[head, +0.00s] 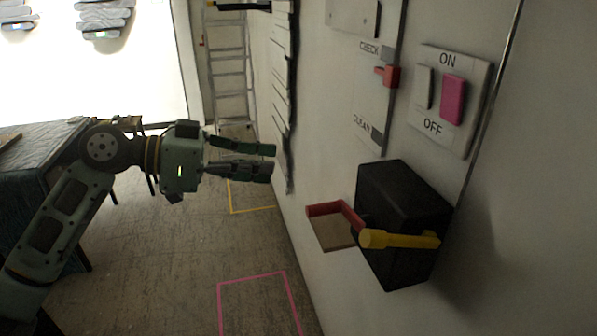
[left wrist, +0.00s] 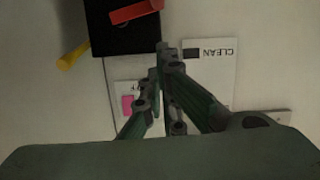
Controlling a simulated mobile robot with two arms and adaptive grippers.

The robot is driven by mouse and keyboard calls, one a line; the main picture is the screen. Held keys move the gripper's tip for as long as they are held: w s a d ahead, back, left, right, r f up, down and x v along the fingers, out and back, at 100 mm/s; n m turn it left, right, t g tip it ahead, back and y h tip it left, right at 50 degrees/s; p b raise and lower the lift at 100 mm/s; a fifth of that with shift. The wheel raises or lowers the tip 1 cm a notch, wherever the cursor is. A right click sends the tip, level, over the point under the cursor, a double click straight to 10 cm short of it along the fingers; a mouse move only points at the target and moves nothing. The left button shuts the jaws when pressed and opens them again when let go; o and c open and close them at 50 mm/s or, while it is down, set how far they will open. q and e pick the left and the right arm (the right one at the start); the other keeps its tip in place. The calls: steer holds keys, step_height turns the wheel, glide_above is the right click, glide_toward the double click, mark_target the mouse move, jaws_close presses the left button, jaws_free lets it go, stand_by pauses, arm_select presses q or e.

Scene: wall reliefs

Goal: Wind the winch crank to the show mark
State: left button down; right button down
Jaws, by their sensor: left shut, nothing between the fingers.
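The winch looks to be the black box (head: 400,225) on the wall at the right, with a yellow crank handle (head: 390,239) across its front. A red-edged tan piece (head: 331,228) juts from its left side. In the left wrist view the box (left wrist: 125,35) is at the top, with the yellow handle (left wrist: 73,56) at its left and a red part (left wrist: 136,11) over it. I cannot make out a show mark. My left gripper (head: 273,160) is shut and empty, left of the box and apart from it. My right gripper is not in view.
Above the box are a pink ON/OFF switch (head: 453,100) and a panel marked CHECK and CLEAN with a red lever (head: 388,76). A covered table (head: 40,165) stands at left. A ladder (head: 229,75) leans at the back. The floor with a pink outline (head: 250,278) is clear.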

arm_select(q)
steer(key=p, duration=0.3)
glide_above(309, 208)
steer(key=f, duration=0.2)
step_height(309, 208, down, 3)
steer(key=shift+r+p, duration=0.1)
steer(key=shift+p, duration=0.75)
steer(key=shift+a+f, duration=0.1)
steer(key=shift+f, duration=0.6)
